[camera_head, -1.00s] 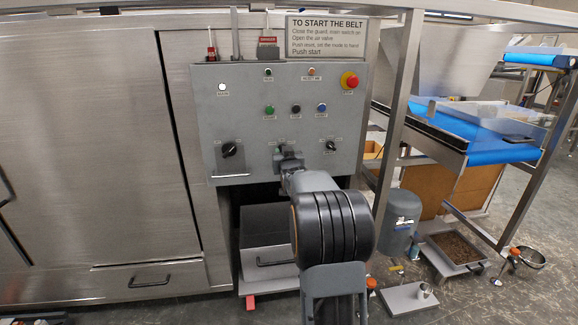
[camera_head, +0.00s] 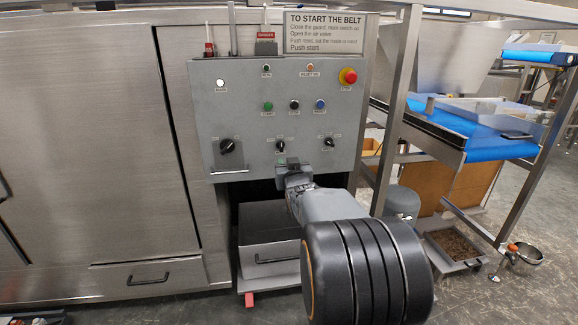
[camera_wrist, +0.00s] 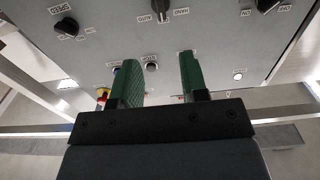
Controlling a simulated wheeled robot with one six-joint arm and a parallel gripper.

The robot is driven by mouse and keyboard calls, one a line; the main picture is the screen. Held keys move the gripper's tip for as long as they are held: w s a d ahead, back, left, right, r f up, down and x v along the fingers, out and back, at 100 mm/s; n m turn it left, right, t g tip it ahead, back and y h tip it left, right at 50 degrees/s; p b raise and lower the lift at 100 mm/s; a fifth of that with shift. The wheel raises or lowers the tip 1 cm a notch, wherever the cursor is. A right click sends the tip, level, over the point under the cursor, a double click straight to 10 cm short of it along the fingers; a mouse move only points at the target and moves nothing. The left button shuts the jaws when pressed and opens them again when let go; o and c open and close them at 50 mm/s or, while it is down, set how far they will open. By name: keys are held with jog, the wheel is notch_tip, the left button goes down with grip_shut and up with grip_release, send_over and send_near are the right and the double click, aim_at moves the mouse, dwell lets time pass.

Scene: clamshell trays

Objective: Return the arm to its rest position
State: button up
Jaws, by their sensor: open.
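My gripper (camera_head: 287,162) is in front of the lower part of the grey control panel (camera_head: 212,100), just below its row of black knobs. In the wrist view its two green fingers (camera_wrist: 158,80) stand apart with nothing between them. The panel (camera_wrist: 215,50) fills the upper part of that view, with black knobs and small buttons showing upside down. In the head view the middle knob (camera_head: 281,146) is just above my gripper. I cannot tell from these views how far the fingertips are from the panel. My arm hides part of the area below the panel.
A red stop button (camera_head: 348,76) is at the panel's upper right. A sign (camera_head: 326,33) is above. A steel drawer cabinet (camera_head: 262,222) stands below. A steel frame post (camera_head: 396,110) and a blue conveyor belt (camera_head: 490,143) are to the right. A tray (camera_head: 455,252) lies on the floor.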

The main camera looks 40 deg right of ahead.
dwell(0.3)
jog(key=s+a+f+g+y+p, duration=0.3)
jog(key=s+a+f+g, duration=0.2)
jog(key=s+f+g, duration=0.3)
jog(key=s+a+r+n+g+y+p, duration=0.2)
jog(key=s+a+r+p, duration=0.4)
jog(key=a, duration=0.4)
jog(key=s+a+r+n+g+y+p, duration=0.2)
jog(key=s+a+r+p, duration=0.4)
jog(key=a+p, duration=0.3)
jog(key=shift+s+a+n+g+y+p, duration=0.3)
jog(key=shift+s+a+n+y, duration=0.1)
jog(key=shift+s+a+n, duration=0.4)
jog(key=shift+s+d, duration=0.1)
